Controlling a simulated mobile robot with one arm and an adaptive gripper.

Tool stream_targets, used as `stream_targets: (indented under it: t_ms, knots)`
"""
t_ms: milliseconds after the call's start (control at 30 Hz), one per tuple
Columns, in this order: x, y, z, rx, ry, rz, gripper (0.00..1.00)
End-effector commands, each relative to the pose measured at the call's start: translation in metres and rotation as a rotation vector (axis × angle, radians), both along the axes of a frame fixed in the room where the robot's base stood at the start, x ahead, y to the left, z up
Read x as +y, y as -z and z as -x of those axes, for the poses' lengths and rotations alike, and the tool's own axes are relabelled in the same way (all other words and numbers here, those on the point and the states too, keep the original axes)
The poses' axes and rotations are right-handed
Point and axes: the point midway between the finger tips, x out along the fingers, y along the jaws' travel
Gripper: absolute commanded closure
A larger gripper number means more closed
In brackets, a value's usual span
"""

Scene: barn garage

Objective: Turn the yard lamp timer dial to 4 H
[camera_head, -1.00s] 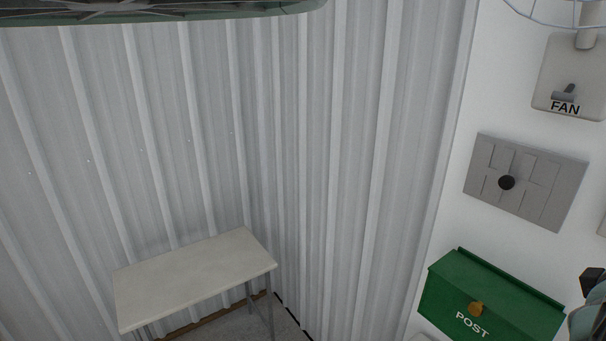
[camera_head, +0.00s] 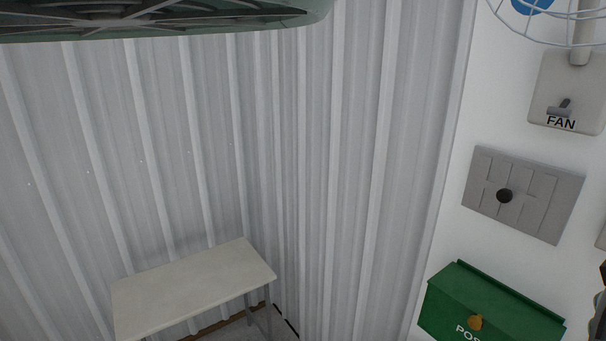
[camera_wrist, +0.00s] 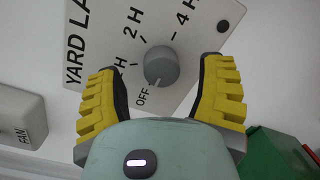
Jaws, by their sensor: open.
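The grey round timer dial (camera_wrist: 161,66) sits on a pale plate (camera_wrist: 201,22) in the wrist view. The plate reads "YARD LA", with the rest cut off or hidden, and has marks for OFF, 2 H and 4 H; another H mark is partly covered by a finger. A light line on the dial's lower rim points toward OFF. My gripper (camera_wrist: 159,72) is open, with its yellow ridged fingers left and right of the dial. I see no clear contact with the dial. The head view does not show the dial.
In the head view a FAN switch (camera_head: 565,95), a grey panel with a black knob (camera_head: 522,194) and a green POST box (camera_head: 490,300) are on the white wall. A pale table (camera_head: 190,287) stands by the corrugated wall. A wire cage (camera_head: 560,30) hangs top right.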

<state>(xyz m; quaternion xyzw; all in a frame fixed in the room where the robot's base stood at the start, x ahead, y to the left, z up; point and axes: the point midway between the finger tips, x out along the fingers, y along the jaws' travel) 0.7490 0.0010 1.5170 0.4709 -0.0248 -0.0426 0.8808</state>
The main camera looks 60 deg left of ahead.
Motion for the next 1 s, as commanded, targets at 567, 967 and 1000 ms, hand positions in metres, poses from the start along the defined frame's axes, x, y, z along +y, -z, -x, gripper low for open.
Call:
stream_targets:
  t_ms: [567, 967, 1000]
  knots:
    - [0.0024, 0.0020, -0.0119, 0.003, -0.006, 0.003, 0.31]
    - [0.0014, 0.0019, -0.0119, 0.004, -0.005, 0.003, 0.65]
    - [0.0012, 0.0019, -0.0119, 0.004, -0.005, 0.003, 0.69]
